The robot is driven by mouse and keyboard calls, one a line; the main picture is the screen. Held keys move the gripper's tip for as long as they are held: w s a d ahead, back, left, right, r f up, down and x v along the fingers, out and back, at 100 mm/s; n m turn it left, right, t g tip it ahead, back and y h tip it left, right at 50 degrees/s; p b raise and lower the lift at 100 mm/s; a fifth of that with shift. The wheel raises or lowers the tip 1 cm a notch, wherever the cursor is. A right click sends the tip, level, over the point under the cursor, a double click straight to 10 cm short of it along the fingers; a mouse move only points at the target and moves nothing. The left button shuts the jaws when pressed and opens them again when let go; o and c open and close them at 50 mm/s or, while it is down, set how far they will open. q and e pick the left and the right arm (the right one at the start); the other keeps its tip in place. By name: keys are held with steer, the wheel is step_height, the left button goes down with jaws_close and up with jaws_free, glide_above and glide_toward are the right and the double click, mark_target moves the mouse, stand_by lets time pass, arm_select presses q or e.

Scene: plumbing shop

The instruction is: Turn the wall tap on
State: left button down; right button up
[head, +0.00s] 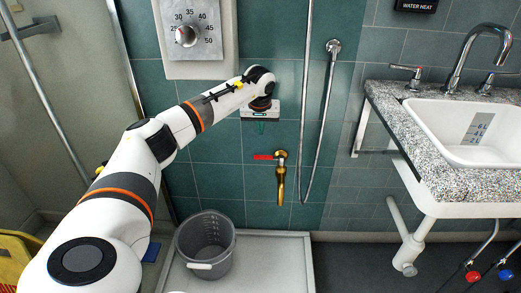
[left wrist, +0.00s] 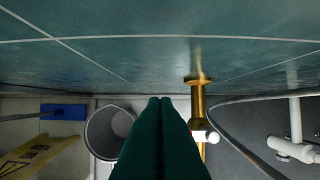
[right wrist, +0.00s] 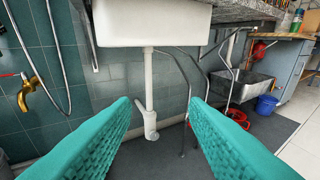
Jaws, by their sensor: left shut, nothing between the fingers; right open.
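The brass wall tap (head: 281,180) is fixed to the green tiled wall, with its spout hanging down. Its red lever handle (head: 266,157) points left in the head view. The tap also shows in the left wrist view (left wrist: 198,108), right of the fingers, and at the left edge of the right wrist view (right wrist: 27,92). My left gripper (head: 262,127) is above and slightly left of the tap, near the wall and pointing down. Its green fingers (left wrist: 162,105) are shut and empty, apart from the tap. My right gripper (right wrist: 160,125) is open and empty, facing the space under the sink.
A grey bucket (head: 205,241) stands on the white tray (head: 286,262) below and left of the tap. A shower hose (head: 325,110) hangs just right of the tap. A white sink (head: 470,130) in a granite counter (head: 440,175) is on the right. A dial panel (head: 196,32) is above.

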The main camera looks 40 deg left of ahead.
mark_target(261, 141)
arm_select(q)
steer(key=b+x, duration=0.2)
steer(key=x, duration=0.5)
steer(key=shift+w+f, duration=0.1)
steer(key=shift+f, duration=0.05)
steer(key=shift+s+d+b, duration=0.6)
steer(key=shift+s+d, duration=0.65)
steer(key=shift+s, duration=0.3)
arm_select(e)
step_height(261, 141, up, 12)
steer(key=s+a+t+y, duration=0.1)
steer(key=s+t+y, duration=0.1)
steer(key=t, duration=0.7)
steer(key=shift+s+y, duration=0.35)
steer(key=shift+y, duration=0.25)
steer(key=shift+a, duration=0.1)
